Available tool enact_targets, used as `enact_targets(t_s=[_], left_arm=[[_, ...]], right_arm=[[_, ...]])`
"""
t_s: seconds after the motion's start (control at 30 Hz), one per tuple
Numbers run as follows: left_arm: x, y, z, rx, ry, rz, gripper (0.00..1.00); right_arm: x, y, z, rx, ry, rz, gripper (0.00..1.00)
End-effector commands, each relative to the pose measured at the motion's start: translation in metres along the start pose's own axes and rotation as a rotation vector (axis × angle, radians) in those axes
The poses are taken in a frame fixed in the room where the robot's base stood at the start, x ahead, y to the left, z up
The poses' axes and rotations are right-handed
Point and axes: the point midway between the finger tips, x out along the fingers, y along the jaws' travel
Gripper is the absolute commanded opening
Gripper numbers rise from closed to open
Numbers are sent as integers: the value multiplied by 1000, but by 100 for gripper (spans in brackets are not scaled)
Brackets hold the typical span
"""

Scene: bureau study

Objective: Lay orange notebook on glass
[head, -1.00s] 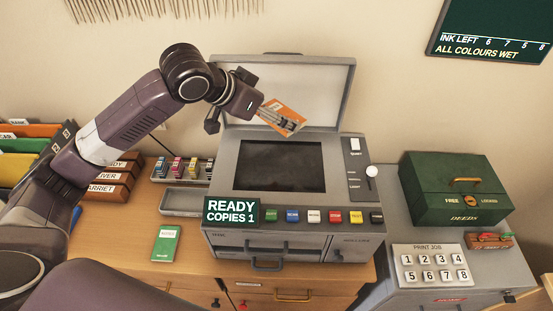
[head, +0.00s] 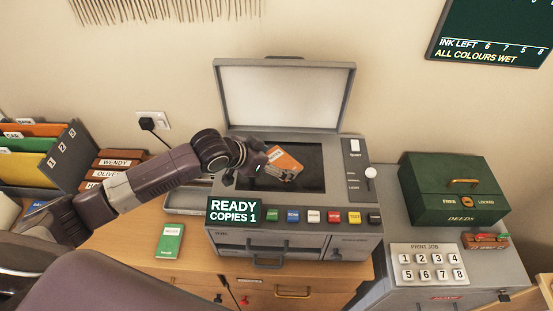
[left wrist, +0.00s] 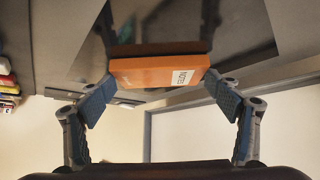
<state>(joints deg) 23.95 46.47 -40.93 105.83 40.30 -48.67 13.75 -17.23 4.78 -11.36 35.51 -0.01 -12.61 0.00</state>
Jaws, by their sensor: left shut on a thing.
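The orange notebook (head: 287,157) is in my left gripper (head: 272,168), over the dark glass (head: 314,165) of the copier. In the left wrist view the notebook (left wrist: 150,74) shows its spine edge with a white label, between the two blue-padded fingers of the left gripper (left wrist: 160,84). The glass (left wrist: 215,25) lies just beyond it and carries its reflection. I cannot tell whether the notebook touches the glass. The copier's lid (head: 290,95) stands open behind. My right gripper is in neither view.
A row of coloured buttons (head: 313,216) and the READY sign (head: 233,211) line the copier's front. A green notebook (head: 170,240) lies on the desk at left. A green deeds box (head: 455,190) and a print job keypad (head: 430,265) are at right.

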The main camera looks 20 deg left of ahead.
Motion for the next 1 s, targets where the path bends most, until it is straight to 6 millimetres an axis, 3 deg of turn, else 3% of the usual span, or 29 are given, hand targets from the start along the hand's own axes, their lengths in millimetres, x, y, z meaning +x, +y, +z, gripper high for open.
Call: enact_targets(t_s=[0.3, 0.33, 0.47, 0.83, 1.0], left_arm=[[2, 0, 2, -1, 1, 0, 58], [2, 0, 1, 0, 1, 0, 86], [2, 0, 1, 0, 0, 0, 100], [-2, 0, -1, 0, 1, -1, 100], [-19, -2, 1, 0, 1, -2, 100]], right_arm=[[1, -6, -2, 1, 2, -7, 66], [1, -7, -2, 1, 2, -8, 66], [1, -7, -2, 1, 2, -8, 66], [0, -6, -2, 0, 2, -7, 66], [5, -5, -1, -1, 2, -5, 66]])
